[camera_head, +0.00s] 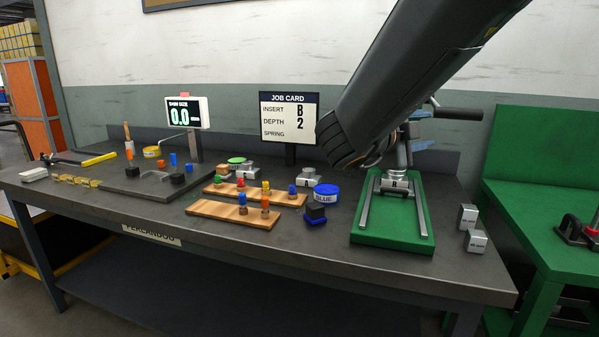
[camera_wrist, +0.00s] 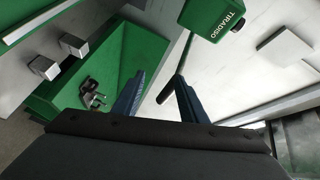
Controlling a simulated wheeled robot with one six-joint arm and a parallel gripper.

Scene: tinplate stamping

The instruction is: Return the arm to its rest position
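My arm comes down from the top right in the head view and ends in front of the press at the back of the bench. It hides much of the press, and I cannot make out my fingertips there. In the wrist view my gripper (camera_wrist: 158,90) shows two dark blue fingers spread apart, with nothing held between them. The press's dark lever (camera_wrist: 172,85) shows in the gap, and appears to be behind the fingers rather than gripped. The lever's dark grip (camera_head: 458,113) sticks out to the right of my arm in the head view.
A green fixture with rails (camera_head: 418,241) holds a metal insert (camera_head: 397,181) below my arm. Two steel blocks (camera_head: 472,228) stand to its right. A job card (camera_head: 289,117), blue tin (camera_head: 327,194) and wooden peg boards (camera_head: 215,211) stand left. A green bench (camera_head: 545,235) adjoins at right.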

